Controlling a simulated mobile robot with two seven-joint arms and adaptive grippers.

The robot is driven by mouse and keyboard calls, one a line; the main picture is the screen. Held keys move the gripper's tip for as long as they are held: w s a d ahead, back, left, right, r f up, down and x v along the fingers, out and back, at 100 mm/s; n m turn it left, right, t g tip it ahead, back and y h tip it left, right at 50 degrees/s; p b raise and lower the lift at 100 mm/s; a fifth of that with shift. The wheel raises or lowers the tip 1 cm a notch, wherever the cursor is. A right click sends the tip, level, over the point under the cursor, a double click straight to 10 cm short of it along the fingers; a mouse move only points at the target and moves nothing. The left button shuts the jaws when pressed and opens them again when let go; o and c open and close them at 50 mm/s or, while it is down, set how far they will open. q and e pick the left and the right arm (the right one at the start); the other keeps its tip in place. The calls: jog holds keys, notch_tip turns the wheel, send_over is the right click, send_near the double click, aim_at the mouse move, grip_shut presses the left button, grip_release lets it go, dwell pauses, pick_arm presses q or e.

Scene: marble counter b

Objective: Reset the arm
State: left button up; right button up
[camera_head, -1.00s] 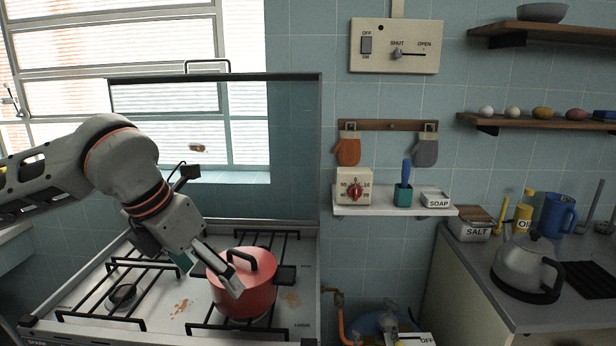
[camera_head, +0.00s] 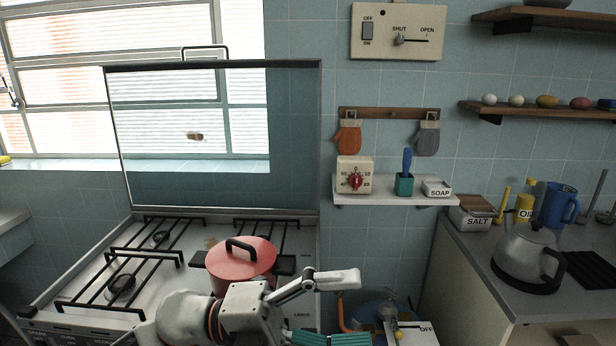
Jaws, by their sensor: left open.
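My left arm comes in low at the bottom of the view, in front of the stove. My left gripper (camera_head: 350,308) is open and empty, its fingers pointing right near the stove's front right corner. One grey finger shows above and a green-padded part shows at the bottom edge. The red lidded pot (camera_head: 240,262) with a black handle sits upright on the stove (camera_head: 185,262), behind my gripper and apart from its fingers. My arm hides the pot's lower front. My right gripper is out of view.
A raised glass lid (camera_head: 215,130) stands behind the stove. A shelf (camera_head: 395,200) holds a timer (camera_head: 355,174), a green holder and a soap box. A kettle (camera_head: 527,260) and salt box (camera_head: 475,214) stand on the right counter. A gas valve (camera_head: 390,312) is partly hidden low down.

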pick_arm(q)
jog(key=w+a+f+n+t, duration=0.6)
jog(key=w+n+t, duration=0.2)
jog(key=n+t, duration=0.65)
jog(key=w+a+f+n+t+y, duration=0.1)
jog(key=a+f+n+t+y, duration=0.1)
jog(key=a+f+n+y, duration=0.35)
jog(key=w+a+f+n+t+y, duration=0.1)
jog(key=a+f+n+t+y, duration=0.25)
jog(key=f+n, duration=0.35)
jog(key=s+a+f+n+g+y, duration=0.2)
jog(key=s+f, duration=0.3)
jog(key=f, duration=0.4)
jog(key=s+a+f+n+g+y, duration=0.2)
jog(key=s+a+f, duration=0.3)
jog(key=f, duration=0.4)
jog(key=s+a+f+n+g+y, duration=0.2)
jog(key=s+f, duration=0.4)
jog(key=f, duration=0.3)
jog(key=shift+a+f+n+g+y, duration=0.4)
jog(key=shift+a+g+y, duration=0.1)
jog(key=shift+a+y, duration=0.6)
jog(key=shift+d, duration=0.1)
